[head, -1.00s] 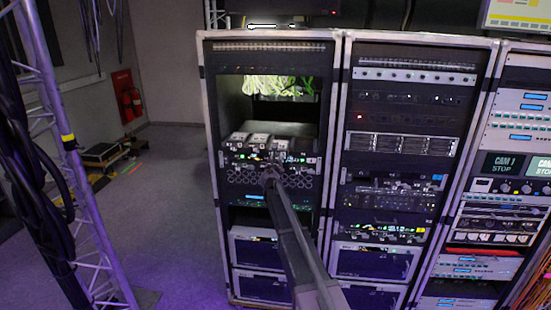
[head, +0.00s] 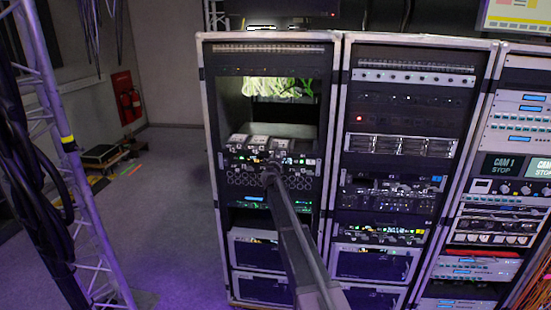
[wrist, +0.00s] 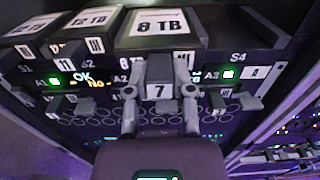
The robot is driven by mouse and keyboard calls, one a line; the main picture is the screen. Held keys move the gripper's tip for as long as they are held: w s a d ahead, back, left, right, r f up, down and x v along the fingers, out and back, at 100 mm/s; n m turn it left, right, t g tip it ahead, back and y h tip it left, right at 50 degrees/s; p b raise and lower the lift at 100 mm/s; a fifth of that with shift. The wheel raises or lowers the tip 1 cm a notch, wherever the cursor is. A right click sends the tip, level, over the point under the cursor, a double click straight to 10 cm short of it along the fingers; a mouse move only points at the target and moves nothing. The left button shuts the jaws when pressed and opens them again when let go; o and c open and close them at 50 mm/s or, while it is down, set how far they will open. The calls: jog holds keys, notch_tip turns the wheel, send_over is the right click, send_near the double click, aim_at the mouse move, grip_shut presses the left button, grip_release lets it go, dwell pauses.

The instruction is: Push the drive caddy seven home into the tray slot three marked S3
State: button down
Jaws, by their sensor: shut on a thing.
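Caddy seven (wrist: 161,30) is a dark drive caddy with a white "8 TB" label on top and a front tab marked 7 (wrist: 158,92). My gripper (wrist: 160,90) is shut on that front part, with a finger on each side. The caddy lies in the tray (wrist: 275,88), between the S2 and S4 marks. The S3 mark is not visible, hidden behind the caddy or my gripper. How deep the caddy sits is hard to tell. In the head view, my gripper (head: 269,172) is at the front of the tray (head: 312,162), hiding part of it.
Two caddies with "12 TB" labels (wrist: 87,22) sit left of caddy seven. The S4 place on the right shows no drive on top. Green lights and small levers line the tray front. Perforated panel (wrist: 75,115) lies below. An open bay with green cables (head: 285,88) is above.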

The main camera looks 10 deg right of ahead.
aim_at(279, 151)
jog(key=shift+x, duration=1.65)
jog(key=shift+w+d, duration=0.2)
jog(key=shift+w, duration=0.45)
jog(key=shift+c, duration=2)
grip_release()
jog(key=shift+s, duration=0.1)
jog(key=v, duration=1.2)
jog(key=shift+r, duration=0.1)
